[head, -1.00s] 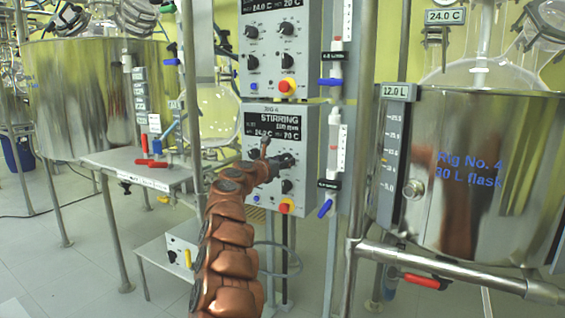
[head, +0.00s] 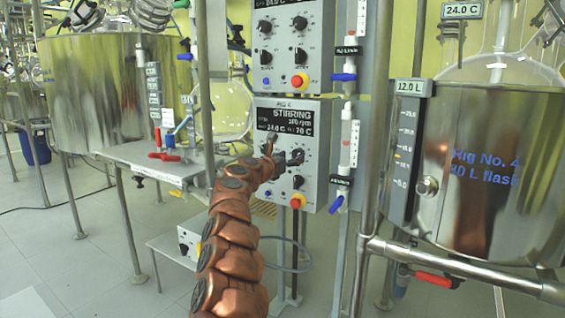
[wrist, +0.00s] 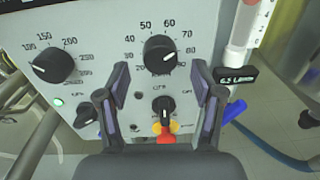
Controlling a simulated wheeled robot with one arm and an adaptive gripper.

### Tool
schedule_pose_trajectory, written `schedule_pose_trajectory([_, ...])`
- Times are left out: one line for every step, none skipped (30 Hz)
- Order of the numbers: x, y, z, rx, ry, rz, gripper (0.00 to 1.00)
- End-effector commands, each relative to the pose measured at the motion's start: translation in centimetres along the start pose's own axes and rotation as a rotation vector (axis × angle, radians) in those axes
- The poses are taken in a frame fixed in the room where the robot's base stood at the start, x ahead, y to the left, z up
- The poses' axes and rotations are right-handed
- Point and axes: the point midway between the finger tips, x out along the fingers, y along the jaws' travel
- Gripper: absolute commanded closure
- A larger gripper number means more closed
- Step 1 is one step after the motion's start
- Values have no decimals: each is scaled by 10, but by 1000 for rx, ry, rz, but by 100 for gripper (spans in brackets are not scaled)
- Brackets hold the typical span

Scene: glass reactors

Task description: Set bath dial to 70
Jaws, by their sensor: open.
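The bath dial (wrist: 161,50) is a black round knob with a white pointer mark at the upper right of the grey panel in the wrist view. Its scale runs through 40, 50, 60, 70 and 80. The mark lies on the knob's right side; its exact reading is unclear. In the head view the lower control box (head: 291,175) has a display (head: 285,121) showing STIRRING, 24.0 C and 70 C. My gripper (wrist: 160,82) is open and empty, its fingers to either side just below the dial, apparently clear of it. In the head view my gripper (head: 284,150) partly hides the knobs.
A stirring dial (wrist: 53,62) sits left on the panel. A smaller black knob (wrist: 163,106) and a red-yellow button (wrist: 165,130) lie below, between the fingers. A tube with a blue valve (head: 337,204) stands close right. A steel bath vessel (head: 480,210) stands farther right.

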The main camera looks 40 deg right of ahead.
Motion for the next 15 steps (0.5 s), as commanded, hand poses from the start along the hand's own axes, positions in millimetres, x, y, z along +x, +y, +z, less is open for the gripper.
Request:
schedule_pose_trajectory([-4, 1, 1, 4, 0, 3, 33])
schedule_pose_trajectory([-6, 1, 2, 5, -1, 3, 33])
schedule_pose_trajectory([-9, 2, 3, 5, -1, 3, 33])
schedule_pose_trajectory([-11, 1, 3, 5, -2, 2, 33])
schedule_pose_trajectory([-13, 1, 2, 5, -1, 2, 33])
schedule_pose_trajectory([-15, 0, 2, 6, 0, 2, 33])
schedule_pose_trajectory([-17, 0, 2, 6, 0, 2, 33])
schedule_pose_trajectory([-19, 1, 2, 5, -1, 3, 33])
schedule_pose_trajectory([-21, 1, 2, 5, -1, 2, 33])
schedule_pose_trajectory([-23, 1, 2, 4, 0, 3, 33])
schedule_pose_trajectory([-25, 1, 1, 4, 1, 2, 33])
schedule_pose_trajectory([-27, 1, 0, 3, 1, 2, 33])
schedule_pose_trajectory([-29, 1, 1, 3, 1, 2, 33])
schedule_pose_trajectory([-31, 1, 1, 3, 0, 2, 33])
schedule_pose_trajectory([-34, 2, 1, 3, 0, 3, 33])
